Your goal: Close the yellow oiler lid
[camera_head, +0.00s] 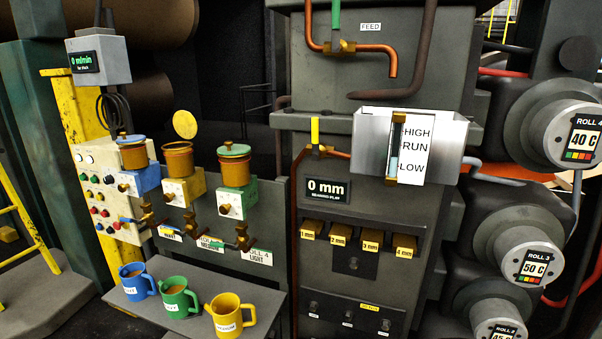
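The yellow oiler (185,191) stands in the middle of a row of three oilers, with an amber cup (178,161) on top. Its round yellow lid (185,125) is swung up and stands open above the cup. The blue oiler (139,180) to its left has its blue lid (130,139) down. The green oiler (237,198) to its right has its green lid (234,150) down. Neither of my grippers is in view.
A grey shelf (190,325) below holds a blue mug (137,282), a green mug (175,298) and a yellow mug (231,316). Copper pipes and valves sit beneath the oilers. A grey machine with a sight gauge (410,145) stands to the right.

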